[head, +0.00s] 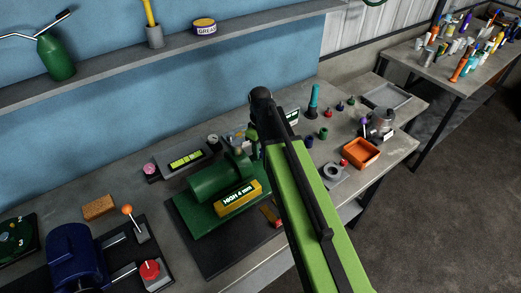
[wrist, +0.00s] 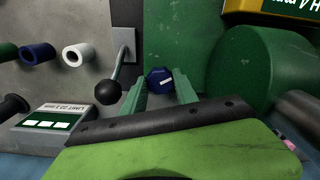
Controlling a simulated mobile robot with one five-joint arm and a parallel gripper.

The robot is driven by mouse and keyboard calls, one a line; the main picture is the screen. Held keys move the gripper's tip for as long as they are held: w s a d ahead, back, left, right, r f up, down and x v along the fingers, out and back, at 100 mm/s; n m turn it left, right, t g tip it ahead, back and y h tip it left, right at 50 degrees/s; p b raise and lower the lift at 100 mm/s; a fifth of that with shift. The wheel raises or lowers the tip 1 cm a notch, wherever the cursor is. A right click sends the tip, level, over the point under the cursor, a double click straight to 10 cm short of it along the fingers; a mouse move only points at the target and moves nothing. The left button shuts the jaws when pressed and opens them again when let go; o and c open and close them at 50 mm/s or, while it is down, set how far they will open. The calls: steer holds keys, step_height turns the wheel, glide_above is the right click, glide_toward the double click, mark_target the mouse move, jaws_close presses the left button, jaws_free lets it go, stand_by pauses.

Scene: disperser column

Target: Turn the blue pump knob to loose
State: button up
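The blue pump knob (wrist: 160,80) shows in the wrist view as a small dark blue many-sided knob with a white mark on it. My gripper (wrist: 160,77) is open, with one green finger to the left of the knob and one to the right. The knob appears between the fingertips; I cannot tell whether either finger touches it. In the head view my green arm hides the knob and my gripper.
A black ball lever (wrist: 108,92) stands close left of my fingers. Beside it is a small display box (wrist: 55,118). A large green cylinder (wrist: 248,60) is at the right. The green machine (head: 215,182) and an orange tray (head: 361,153) share the bench.

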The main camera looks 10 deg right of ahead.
steer(key=o, duration=0.5)
steer(key=shift+c, duration=0.2)
